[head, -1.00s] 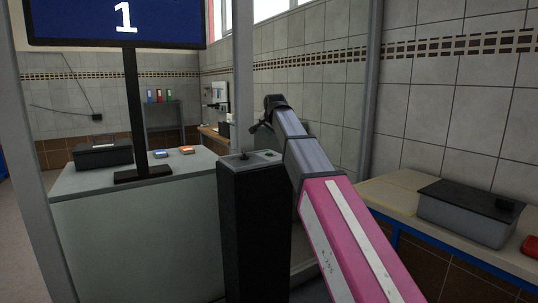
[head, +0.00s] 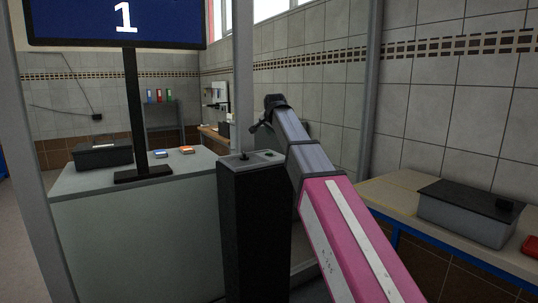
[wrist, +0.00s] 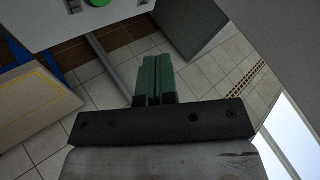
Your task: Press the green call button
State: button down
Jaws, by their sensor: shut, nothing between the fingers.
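The green call button (head: 268,153) is a small green spot on the top plate of a dark pedestal (head: 252,230). In the wrist view a round green button (wrist: 98,2) is cut off by the top edge, on a light grey plate (wrist: 50,25). My gripper (head: 257,126) is above the pedestal top in the head view, apart from the button. In the wrist view its green-tipped fingers (wrist: 154,62) are together and empty, pointing up in the picture, below and right of the button.
A dark knob (head: 243,156) stands beside the button on the pedestal. A counter (head: 130,240) with a display screen (head: 118,22) is at left. A bench (head: 400,205) with a lidded grey box (head: 465,219) is at right. A grey post (head: 243,75) rises behind the pedestal.

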aim_at(270, 153)
jog(key=shift+f, duration=3.15)
jog(key=shift+f, duration=0.1)
jog(key=shift+f, duration=0.35)
jog(key=shift+f, duration=0.4)
jog(key=shift+r, duration=0.15)
dwell(0.3)
jog(key=shift+r, duration=0.75)
jog(key=shift+r, duration=2.45)
